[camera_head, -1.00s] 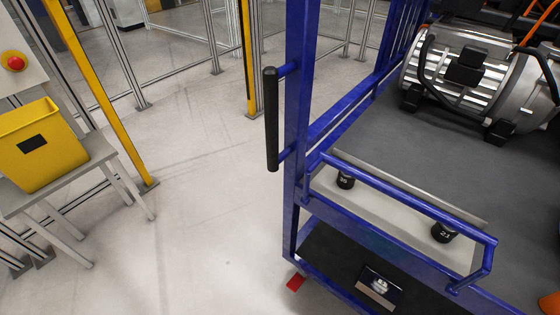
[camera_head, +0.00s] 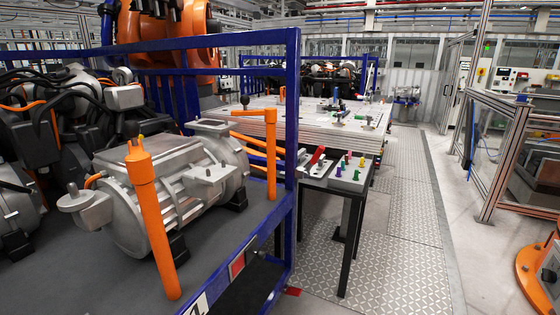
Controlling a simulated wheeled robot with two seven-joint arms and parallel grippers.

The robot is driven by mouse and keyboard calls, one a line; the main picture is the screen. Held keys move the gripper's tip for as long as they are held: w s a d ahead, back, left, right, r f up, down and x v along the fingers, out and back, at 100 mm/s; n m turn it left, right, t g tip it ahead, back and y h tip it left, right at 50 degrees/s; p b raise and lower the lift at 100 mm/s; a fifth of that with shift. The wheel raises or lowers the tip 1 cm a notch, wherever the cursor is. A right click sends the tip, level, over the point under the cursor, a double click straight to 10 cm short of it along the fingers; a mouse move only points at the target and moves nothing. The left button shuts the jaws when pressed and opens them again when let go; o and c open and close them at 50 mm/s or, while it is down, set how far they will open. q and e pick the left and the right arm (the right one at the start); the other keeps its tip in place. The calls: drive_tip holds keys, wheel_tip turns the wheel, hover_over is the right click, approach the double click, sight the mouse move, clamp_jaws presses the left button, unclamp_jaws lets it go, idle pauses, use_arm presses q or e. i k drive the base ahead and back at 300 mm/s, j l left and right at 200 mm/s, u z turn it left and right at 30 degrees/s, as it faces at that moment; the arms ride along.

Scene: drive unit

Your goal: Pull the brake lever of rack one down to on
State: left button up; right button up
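A blue-framed rack (camera_head: 291,130) fills the left half of the head view and carries a grey metal drive unit (camera_head: 165,185). I cannot tell from its partly cut-off number plate (camera_head: 195,305) whether it is rack one. A small red piece (camera_head: 292,291) sticks out low at the rack's near right corner, close to the floor. It may be the brake lever; its position is too small to read. Neither of my grippers is in view.
Orange upright posts (camera_head: 152,220) stand on the rack's dark shelf. Right of the rack is a table (camera_head: 345,190) with coloured pegs and a red handle (camera_head: 315,160). A tread-plate floor strip (camera_head: 400,240) runs clear along the aisle. A fenced cell (camera_head: 500,150) stands at right.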

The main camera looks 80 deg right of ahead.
sight(320, 149)
drive_tip(key=z, duration=2.75)
